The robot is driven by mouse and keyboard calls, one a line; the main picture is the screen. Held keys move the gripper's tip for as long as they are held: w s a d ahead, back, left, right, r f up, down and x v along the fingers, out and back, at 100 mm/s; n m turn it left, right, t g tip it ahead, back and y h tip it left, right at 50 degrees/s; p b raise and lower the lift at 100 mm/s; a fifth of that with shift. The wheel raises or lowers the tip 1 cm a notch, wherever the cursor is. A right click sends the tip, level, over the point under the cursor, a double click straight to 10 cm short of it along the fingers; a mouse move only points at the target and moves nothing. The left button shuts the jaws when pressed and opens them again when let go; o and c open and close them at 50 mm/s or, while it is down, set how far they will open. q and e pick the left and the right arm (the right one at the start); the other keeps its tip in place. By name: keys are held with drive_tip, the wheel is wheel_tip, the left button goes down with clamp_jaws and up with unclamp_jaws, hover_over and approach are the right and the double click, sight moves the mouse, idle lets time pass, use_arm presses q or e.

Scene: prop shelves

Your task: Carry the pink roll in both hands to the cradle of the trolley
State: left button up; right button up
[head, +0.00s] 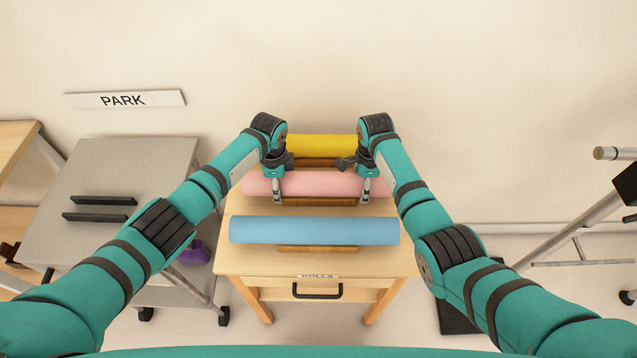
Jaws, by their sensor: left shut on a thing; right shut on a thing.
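The pink roll (320,184) lies across the wooden table (290,262), between a yellow roll (322,146) behind and a blue roll (314,230) in front. My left gripper (277,192) is shut on the pink roll left of its middle. My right gripper (365,190) is shut on it near its right end. The roll looks level, at or just above its wooden rest; I cannot tell whether it touches. The trolley (112,185) is a grey cart at the left with two dark parallel bars (98,208) on its top, under a PARK sign (124,99). My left forearm hides part of the trolley.
A wooden shelf unit (16,135) stands at the far left. A purple object (194,252) shows beside my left arm. A metal-framed stand (580,225) is at the right. The blue roll lies close in front of the pink one.

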use_arm(q)
drive_tip(key=c, duration=0.9)
use_arm(e)
drive_tip(key=c, duration=0.9)
drive_tip(key=shift+r, duration=0.1)
